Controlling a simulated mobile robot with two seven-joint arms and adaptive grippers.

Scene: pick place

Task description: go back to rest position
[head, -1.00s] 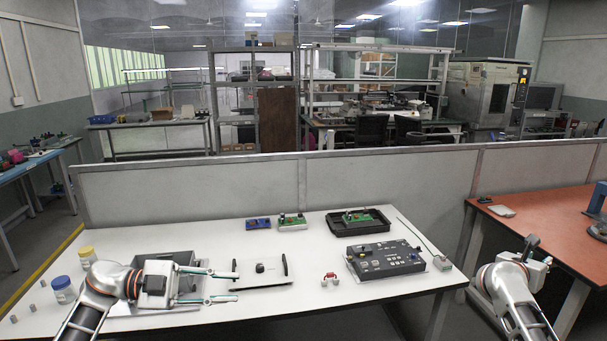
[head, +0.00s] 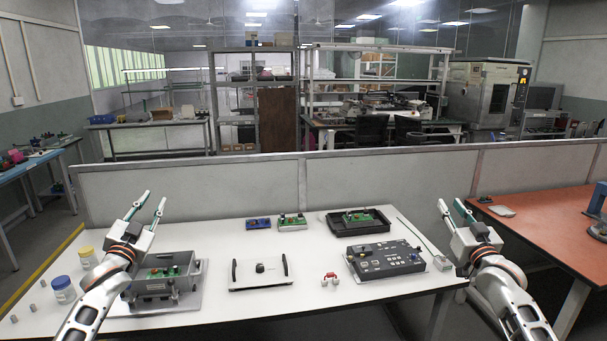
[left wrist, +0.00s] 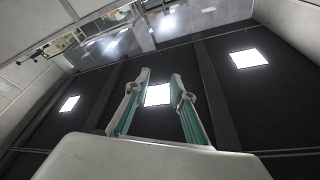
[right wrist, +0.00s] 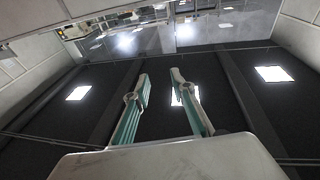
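My left gripper (head: 149,205) is raised above the left part of the white table, its fingers pointing up. Its fingers stand apart with nothing between them, and the left wrist view shows the same empty gap (left wrist: 160,85). My right gripper (head: 450,206) is raised near the table's right end, fingers pointing up. Its fingers are also apart and empty in the right wrist view (right wrist: 160,85). Both wrist views look toward the ceiling and its lamps. My two arms stand at nearly mirrored poses.
The white table (head: 300,235) holds a grey bin (head: 196,297) with a green board, a white plate with black handles (head: 262,283), a black control box (head: 384,262), a black tray (head: 340,229) and two jars. A grey partition (head: 380,185) stands behind; an orange table (head: 550,225) is at right.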

